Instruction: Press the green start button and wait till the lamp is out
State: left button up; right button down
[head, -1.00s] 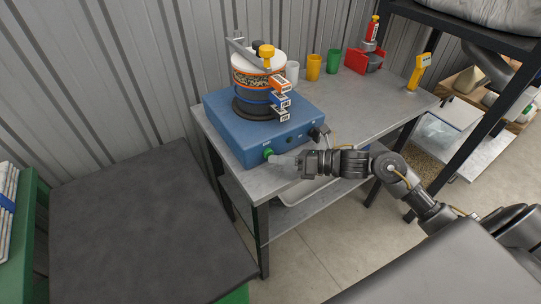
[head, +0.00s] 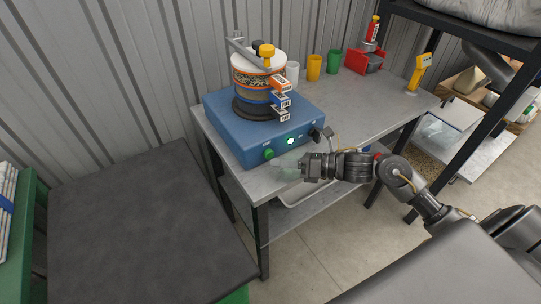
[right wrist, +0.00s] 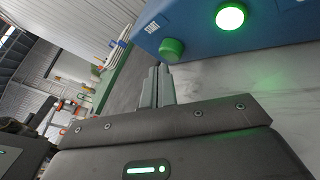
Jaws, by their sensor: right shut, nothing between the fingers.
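The green start button (head: 269,154) is on the front of a blue machine (head: 229,131), which stands on a grey metal table. The lamp (head: 291,141) to the right of the button is lit bright white-green. In the right wrist view the button (right wrist: 172,49) and the glowing lamp (right wrist: 230,16) both show. A stack of sieves (head: 259,78) with tags sits on the machine. My right gripper (head: 279,170) is shut and empty, just in front of the button. In the right wrist view its fingertips (right wrist: 158,72) are close to the button but look apart from it. My left gripper is not in view.
White, orange and green cups (head: 314,68) and a red holder (head: 364,62) stand farther back on the table (head: 376,112). A yellow device (head: 419,73) stands at its right end. A dark flat surface (head: 135,230) lies at left.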

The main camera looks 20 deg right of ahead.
jog(key=shift+s, duration=0.15)
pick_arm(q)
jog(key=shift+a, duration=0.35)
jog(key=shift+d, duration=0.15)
pick_arm(e)
jog(key=shift+s, duration=0.1)
jog(key=shift+s+d, duration=0.1)
jog(key=shift+s, duration=0.2)
jog(key=s, duration=0.2)
jog(key=shift+s+d, duration=0.15)
jog(key=shift+s, duration=0.15)
jog(key=shift+s+d, duration=0.1)
jog(key=shift+s, duration=0.7)
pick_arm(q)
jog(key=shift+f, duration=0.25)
